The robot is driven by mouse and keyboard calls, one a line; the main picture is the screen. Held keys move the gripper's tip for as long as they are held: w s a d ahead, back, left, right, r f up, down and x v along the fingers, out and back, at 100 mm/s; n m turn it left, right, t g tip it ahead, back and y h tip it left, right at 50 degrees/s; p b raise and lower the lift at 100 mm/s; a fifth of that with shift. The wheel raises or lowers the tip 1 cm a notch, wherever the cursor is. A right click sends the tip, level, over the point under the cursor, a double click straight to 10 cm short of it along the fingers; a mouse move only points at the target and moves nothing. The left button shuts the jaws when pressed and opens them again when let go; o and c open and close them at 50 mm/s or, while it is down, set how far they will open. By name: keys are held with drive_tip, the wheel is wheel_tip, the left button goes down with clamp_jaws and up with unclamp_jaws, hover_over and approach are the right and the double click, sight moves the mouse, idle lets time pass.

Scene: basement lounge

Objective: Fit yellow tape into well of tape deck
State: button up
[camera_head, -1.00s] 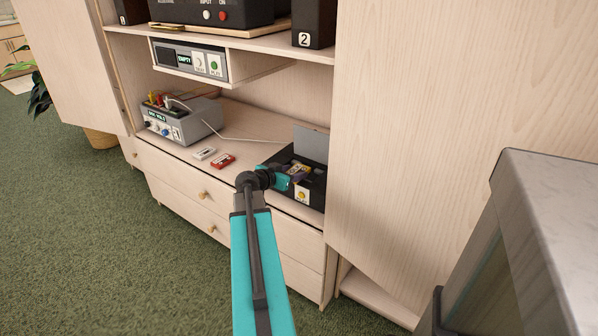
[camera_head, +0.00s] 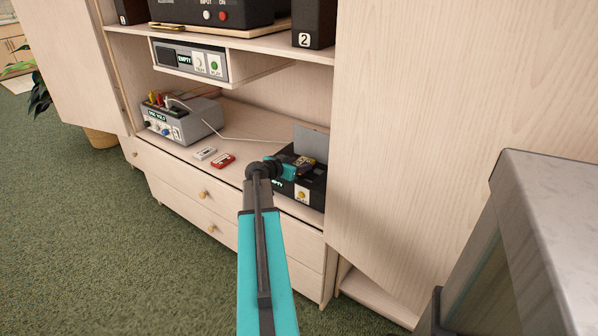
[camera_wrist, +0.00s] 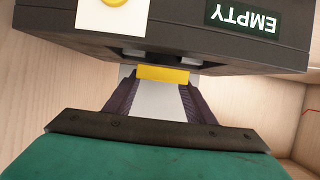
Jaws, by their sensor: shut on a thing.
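The tape deck (camera_head: 315,190) is a black box with its grey lid (camera_head: 311,142) raised, at the right end of the cabinet top. Its front (camera_wrist: 185,35) shows upside down in the wrist view, with a display reading EMPTY. My gripper (camera_head: 305,167) is over the deck, shut on the yellow tape. The tape's yellow edge (camera_wrist: 163,73) shows between the dark fingers in the wrist view, close to the deck body. The rest of the tape is largely hidden, and I cannot tell whether it touches the deck. The well is hidden.
A white tape (camera_head: 205,153) and a red tape (camera_head: 222,160) lie left of the deck. A grey box with knobs and cables (camera_head: 182,120) stands further left. A tall wooden panel (camera_head: 430,130) closes off the right side. A shelf unit (camera_head: 190,60) hangs above.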

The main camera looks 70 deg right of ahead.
drive_tip(key=shift+d, duration=0.55)
drive_tip(key=shift+a+f, duration=0.1)
drive_tip(key=shift+f, duration=1.7)
drive_tip(key=shift+f+b, duration=0.15)
drive_tip(key=shift+b, duration=0.15)
drive_tip(key=o, duration=1)
drive_tip(key=shift+o, duration=0.2)
drive_tip(key=shift+r+p, duration=0.25)
drive_tip(key=shift+p, duration=0.1)
drive_tip(key=v, duration=1.2)
